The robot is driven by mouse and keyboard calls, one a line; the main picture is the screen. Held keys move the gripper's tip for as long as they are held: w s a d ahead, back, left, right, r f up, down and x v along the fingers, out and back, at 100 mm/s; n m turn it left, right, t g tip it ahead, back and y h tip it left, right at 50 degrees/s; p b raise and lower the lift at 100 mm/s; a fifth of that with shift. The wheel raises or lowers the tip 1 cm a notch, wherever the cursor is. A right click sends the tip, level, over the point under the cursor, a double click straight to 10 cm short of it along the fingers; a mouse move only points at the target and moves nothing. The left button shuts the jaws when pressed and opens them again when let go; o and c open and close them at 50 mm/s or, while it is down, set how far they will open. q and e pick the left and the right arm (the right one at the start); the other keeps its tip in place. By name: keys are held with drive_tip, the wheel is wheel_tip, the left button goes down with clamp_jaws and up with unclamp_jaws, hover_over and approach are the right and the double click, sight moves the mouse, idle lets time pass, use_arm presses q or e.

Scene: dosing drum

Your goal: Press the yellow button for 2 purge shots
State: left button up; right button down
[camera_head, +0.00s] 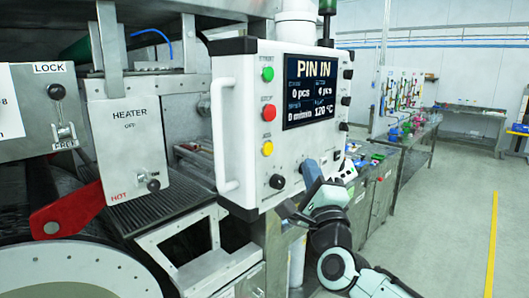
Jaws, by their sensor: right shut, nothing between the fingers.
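The yellow button (267,148) is on the white control panel (240,120), below a red button (268,111) and a green button (267,74). It is in plain view with nothing touching it. My right gripper (309,167) is shut and empty, in front of the panel's lower right part. It is to the right of the yellow button and a little lower, apart from it. The panel's screen (311,92) reads "PIN IN", with smaller lines that include "0 pcs". My left gripper is out of view.
A black knob (277,181) sits below the yellow button, close to my right gripper. A white handle (222,135) stands out along the panel's left side. A heater box (128,140) and a red lever (68,212) are further left. Open floor (450,220) lies at right.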

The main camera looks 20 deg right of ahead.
sight(268, 148)
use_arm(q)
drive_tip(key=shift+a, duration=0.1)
use_arm(e)
drive_tip(key=shift+s+d+r+m+h, duration=0.1)
drive_tip(key=shift+s+r+m+h, duration=0.2)
drive_tip(key=shift+s+r, duration=0.3)
drive_tip(key=shift+w, duration=0.15)
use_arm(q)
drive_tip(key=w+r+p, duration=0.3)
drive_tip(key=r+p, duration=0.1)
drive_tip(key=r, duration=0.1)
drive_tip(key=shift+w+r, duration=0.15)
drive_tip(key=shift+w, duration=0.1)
use_arm(e)
drive_tip(key=w+a, duration=0.3)
drive_tip(key=w, duration=0.5)
drive_tip(key=shift+a, duration=0.15)
drive_tip(key=shift+w, duration=0.15)
idle(0.8)
drive_tip(key=shift+w+a, duration=0.2)
drive_tip(key=shift+w, duration=0.1)
